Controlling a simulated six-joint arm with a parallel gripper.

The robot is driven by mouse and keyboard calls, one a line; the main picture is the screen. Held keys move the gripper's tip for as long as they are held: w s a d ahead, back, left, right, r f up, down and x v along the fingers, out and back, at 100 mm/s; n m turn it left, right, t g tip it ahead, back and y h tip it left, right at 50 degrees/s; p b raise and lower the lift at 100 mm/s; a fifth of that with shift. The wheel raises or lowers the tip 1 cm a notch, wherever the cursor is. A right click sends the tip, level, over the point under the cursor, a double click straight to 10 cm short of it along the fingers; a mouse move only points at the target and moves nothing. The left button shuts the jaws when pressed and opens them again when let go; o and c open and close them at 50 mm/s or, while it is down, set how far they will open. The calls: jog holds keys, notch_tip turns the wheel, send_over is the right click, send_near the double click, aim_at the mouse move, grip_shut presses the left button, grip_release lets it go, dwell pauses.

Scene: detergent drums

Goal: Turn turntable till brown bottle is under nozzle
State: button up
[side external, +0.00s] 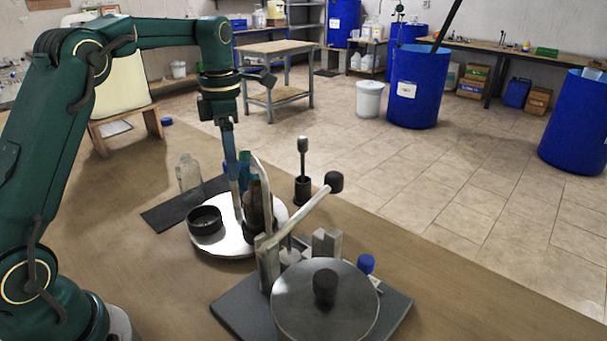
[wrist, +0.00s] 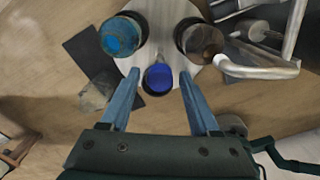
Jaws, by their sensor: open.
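The turntable (side external: 228,245) is a pale round disc on the table; it also shows in the wrist view (wrist: 160,18). The brown bottle (side external: 254,208) stands upright on its right side, seen from above in the wrist view (wrist: 203,42). A teal bottle (side external: 245,165) stands farther back, at upper left in the wrist view (wrist: 121,36). A pale bent tube (side external: 263,182), possibly the nozzle, rises close beside the brown bottle. My gripper (wrist: 159,76) is open, fingers either side of a blue round top above the disc edge; contact is unclear.
A metal device with a grey round plate (side external: 345,305) and a black-knobbed lever (side external: 310,212) stands right of the turntable. A clear bottle (side external: 189,177) stands by a dark mat (side external: 165,215). A blue cap (side external: 366,264) sits at the device's right. Bare table lies in front.

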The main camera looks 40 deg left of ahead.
jog(key=shift+r, duration=2.5)
